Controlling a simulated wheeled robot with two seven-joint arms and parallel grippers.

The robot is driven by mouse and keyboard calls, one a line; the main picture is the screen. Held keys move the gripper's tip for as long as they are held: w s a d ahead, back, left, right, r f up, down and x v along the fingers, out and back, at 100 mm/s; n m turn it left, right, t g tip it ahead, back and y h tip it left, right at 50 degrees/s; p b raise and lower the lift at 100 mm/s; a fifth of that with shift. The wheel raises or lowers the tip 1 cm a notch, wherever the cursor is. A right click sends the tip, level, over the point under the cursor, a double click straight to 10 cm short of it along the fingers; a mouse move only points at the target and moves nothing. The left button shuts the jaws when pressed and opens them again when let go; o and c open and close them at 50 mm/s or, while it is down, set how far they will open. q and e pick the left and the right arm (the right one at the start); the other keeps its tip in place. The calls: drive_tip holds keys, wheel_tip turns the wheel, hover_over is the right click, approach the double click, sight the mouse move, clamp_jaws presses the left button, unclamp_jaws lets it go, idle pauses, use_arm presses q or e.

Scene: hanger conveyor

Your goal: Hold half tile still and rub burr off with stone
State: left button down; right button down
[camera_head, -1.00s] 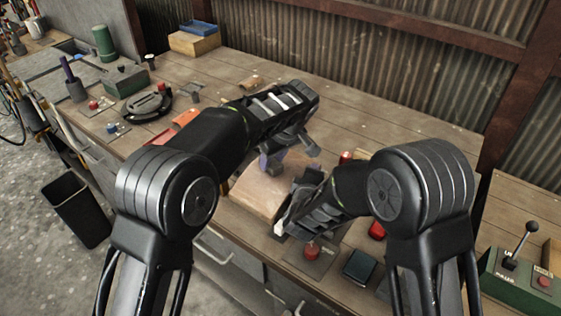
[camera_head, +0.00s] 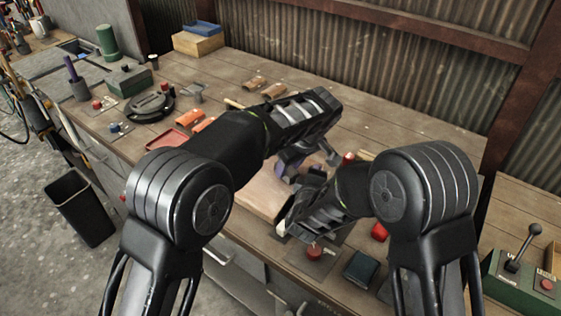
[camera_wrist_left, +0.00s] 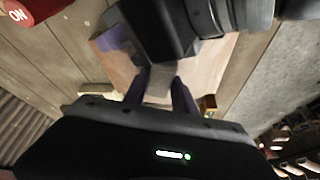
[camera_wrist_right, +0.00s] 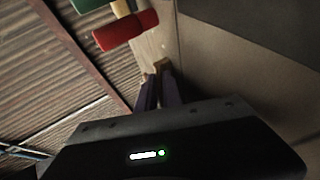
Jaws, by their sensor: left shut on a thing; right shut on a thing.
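My left gripper (camera_head: 303,165) is shut over the pinkish-tan work board (camera_head: 262,192). In the left wrist view its purple fingers (camera_wrist_left: 160,92) grip a flat grey piece (camera_wrist_left: 160,82), which overlaps the board in the picture. My right gripper (camera_wrist_right: 159,90) is shut on a small brown piece (camera_wrist_right: 161,68), mostly hidden between its fingers. In the head view the right hand hides its own fingertips. The right hand is close beside the left one. I cannot tell which held piece is the half tile and which is the stone, or whether they touch.
A red button (camera_head: 314,252) and a dark blue box (camera_head: 361,268) lie at the bench's front. Orange pieces (camera_head: 188,118) and brown pieces (camera_head: 254,83) lie behind the left arm. A green lever box (camera_head: 520,275) stands at the right. The back right bench is clear.

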use_arm(q)
drive_tip(key=shift+d+r, duration=0.25)
drive_tip(key=shift+r, duration=0.8)
use_arm(e)
drive_tip(key=shift+w+r, duration=0.1)
use_arm(q)
drive_tip(key=shift+s+a+r, duration=0.1)
drive_tip(key=shift+r, duration=2.95)
use_arm(e)
drive_tip(key=c, duration=1.4)
unclamp_jaws()
drive_tip(key=shift+c, duration=0.2)
drive_tip(key=v, duration=1.2)
